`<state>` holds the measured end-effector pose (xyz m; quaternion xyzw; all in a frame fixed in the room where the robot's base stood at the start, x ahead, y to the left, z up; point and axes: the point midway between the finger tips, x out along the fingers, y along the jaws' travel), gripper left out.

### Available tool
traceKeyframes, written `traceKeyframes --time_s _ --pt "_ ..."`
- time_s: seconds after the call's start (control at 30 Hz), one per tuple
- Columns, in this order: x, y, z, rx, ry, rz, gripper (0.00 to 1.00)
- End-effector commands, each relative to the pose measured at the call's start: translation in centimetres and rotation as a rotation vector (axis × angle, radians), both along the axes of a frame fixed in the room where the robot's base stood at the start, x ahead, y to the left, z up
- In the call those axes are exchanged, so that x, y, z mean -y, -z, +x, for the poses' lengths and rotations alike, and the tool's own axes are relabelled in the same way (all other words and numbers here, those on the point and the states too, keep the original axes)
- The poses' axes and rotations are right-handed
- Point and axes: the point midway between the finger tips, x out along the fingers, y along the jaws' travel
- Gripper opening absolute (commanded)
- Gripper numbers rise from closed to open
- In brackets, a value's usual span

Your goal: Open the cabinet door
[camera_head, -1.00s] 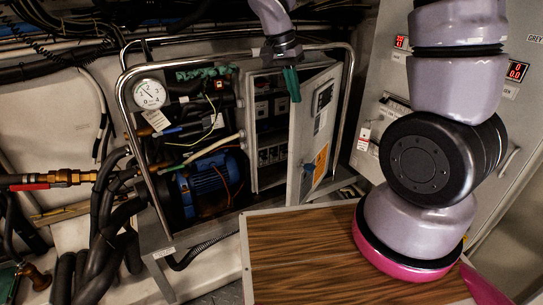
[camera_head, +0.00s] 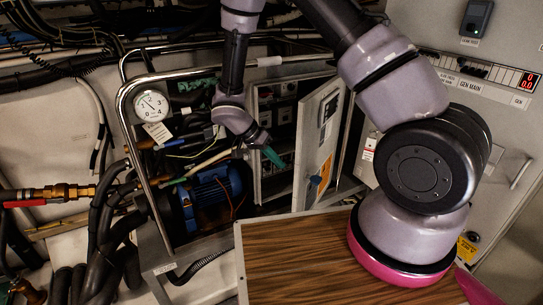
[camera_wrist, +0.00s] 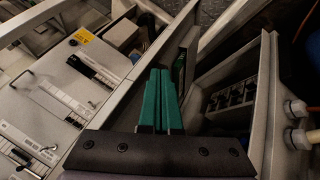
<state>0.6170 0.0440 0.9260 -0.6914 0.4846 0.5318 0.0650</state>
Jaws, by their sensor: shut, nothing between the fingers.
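The cabinet door (camera_head: 318,140) is light grey, with a dark display and an orange label. It stands ajar, swung out to the right of the open cabinet (camera_head: 270,105), whose shelves of dark components show. My gripper (camera_head: 274,158) has green fingers, shut and empty, in front of the cabinet opening, close to the door's inner side. Whether it touches the door cannot be told. In the wrist view my gripper (camera_wrist: 160,78) points into the gap between the door and the cabinet interior (camera_wrist: 232,97).
A metal tube frame (camera_head: 135,100) surrounds the cabinet, a pressure gauge (camera_head: 151,105) and a blue motor (camera_head: 212,190). A wood-topped surface (camera_head: 300,255) lies in front. A grey panel cabinet (camera_head: 460,65) stands at the right. Black hoses (camera_head: 105,220) crowd the left.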

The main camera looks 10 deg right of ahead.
Motion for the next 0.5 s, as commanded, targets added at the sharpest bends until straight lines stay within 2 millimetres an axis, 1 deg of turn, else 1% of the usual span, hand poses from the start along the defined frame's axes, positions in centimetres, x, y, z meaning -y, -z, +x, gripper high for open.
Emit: traceKeyframes --time_s 0.03,0.1,0.2,0.33,0.5 --pt "0.7 0.8 -0.1 -0.004 0.0 -0.003 0.0" --pt "1.4 1.7 -0.2 -0.004 0.001 -0.002 0.0" --pt "2.1 2.7 -0.2 -0.002 0.0 -0.001 0.0" --pt "2.6 3.5 -0.1 0.0 0.0 0.0 0.0" --pt "2.8 3.7 -0.1 0.001 0.0 0.001 0.0"
